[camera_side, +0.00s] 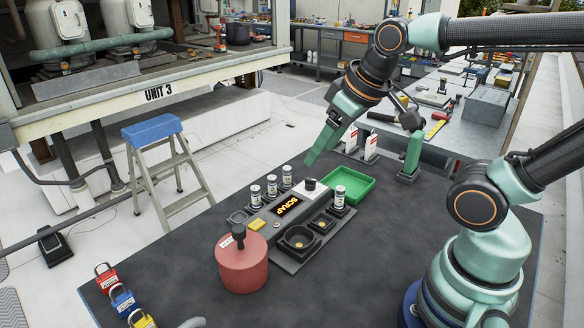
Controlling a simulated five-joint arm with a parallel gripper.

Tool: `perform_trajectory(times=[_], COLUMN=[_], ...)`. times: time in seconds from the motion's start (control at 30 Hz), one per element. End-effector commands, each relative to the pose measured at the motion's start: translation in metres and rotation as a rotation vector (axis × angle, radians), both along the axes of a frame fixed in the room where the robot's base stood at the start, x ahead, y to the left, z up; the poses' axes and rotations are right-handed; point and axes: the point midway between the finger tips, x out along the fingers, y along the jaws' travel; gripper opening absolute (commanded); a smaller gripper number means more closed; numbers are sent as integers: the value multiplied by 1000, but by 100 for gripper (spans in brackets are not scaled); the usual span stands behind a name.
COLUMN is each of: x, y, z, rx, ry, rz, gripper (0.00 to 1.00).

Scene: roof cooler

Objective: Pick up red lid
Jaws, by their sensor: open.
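The red lid (242,266) is a thick, dull red round piece with a black knob (238,232) standing up from its top. It sits on the dark mat at the left front of the black parts tray. My gripper (358,170) is wide open over the back of the mat, up and to the right of the lid and well apart from it.
Coloured padlocks (122,301) lie at the mat's left edge. The mat (345,285) right of the lid is clear.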

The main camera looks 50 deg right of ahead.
Motion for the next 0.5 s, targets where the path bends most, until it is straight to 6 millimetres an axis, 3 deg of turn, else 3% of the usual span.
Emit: perform_trajectory(times=[0.3,0.5], x=[43,72], y=[48,89], z=[7,-4], rx=[-218,-330], ry=[180,279], rz=[659,1151], gripper=[69,69])
